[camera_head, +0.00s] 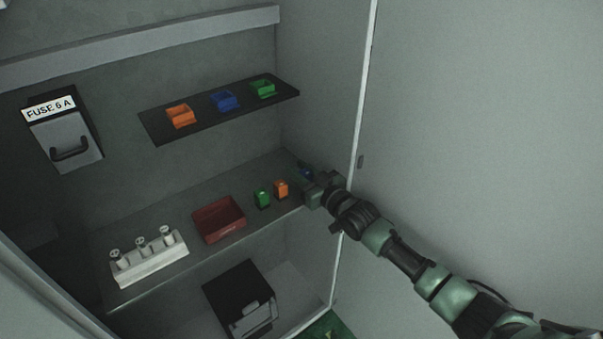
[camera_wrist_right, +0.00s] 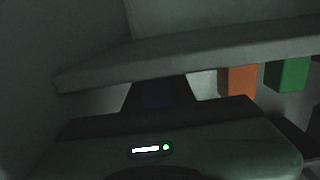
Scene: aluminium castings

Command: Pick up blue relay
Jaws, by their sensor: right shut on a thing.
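The blue relay (camera_head: 307,174) is at the right end of the middle shelf, mostly hidden by my right gripper (camera_head: 305,171). In the right wrist view the blue relay (camera_wrist_right: 158,93) shows as a dark blue block between the dark fingers. My right gripper is shut on it. Whether the relay touches the shelf I cannot tell. My left gripper is not in view.
An orange relay (camera_head: 281,188) and a green relay (camera_head: 262,198) stand just left of the gripper. A red bin (camera_head: 218,220) and a white holder (camera_head: 150,262) are farther left. Orange, blue and green bins sit on the upper shelf (camera_head: 205,127). The cabinet side wall (camera_head: 325,100) is close right.

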